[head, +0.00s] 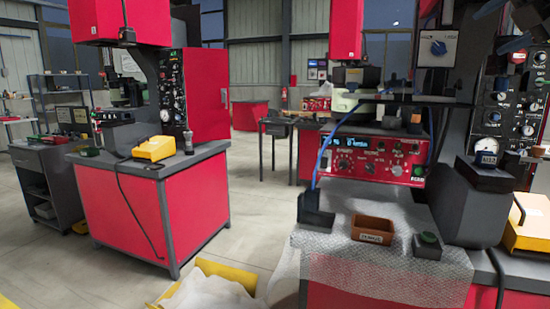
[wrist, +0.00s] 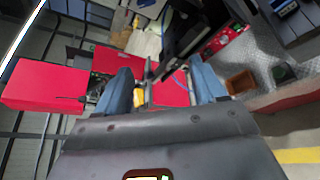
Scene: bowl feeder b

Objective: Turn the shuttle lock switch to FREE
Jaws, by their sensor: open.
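A grey switch plate with a blue rotary knob (head: 438,48) is at the upper right of the head view, on the near machine. It may be the shuttle lock switch, but I cannot read any label or the position it points to. In the wrist view, my gripper (wrist: 163,88) is open, its two blue-grey fingers wide apart with nothing held between them. The picture there is tilted, and I cannot make out the switch in it. I do not clearly see my gripper in the head view.
A red control unit (head: 375,155) with several knobs stands behind the metal worktop (head: 330,262). A brown bin (head: 372,230) and a dark box with a green button (head: 428,245) sit on that worktop. A black panel (head: 515,105) with dials is at the right. Open floor (head: 262,220) lies left of the worktop.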

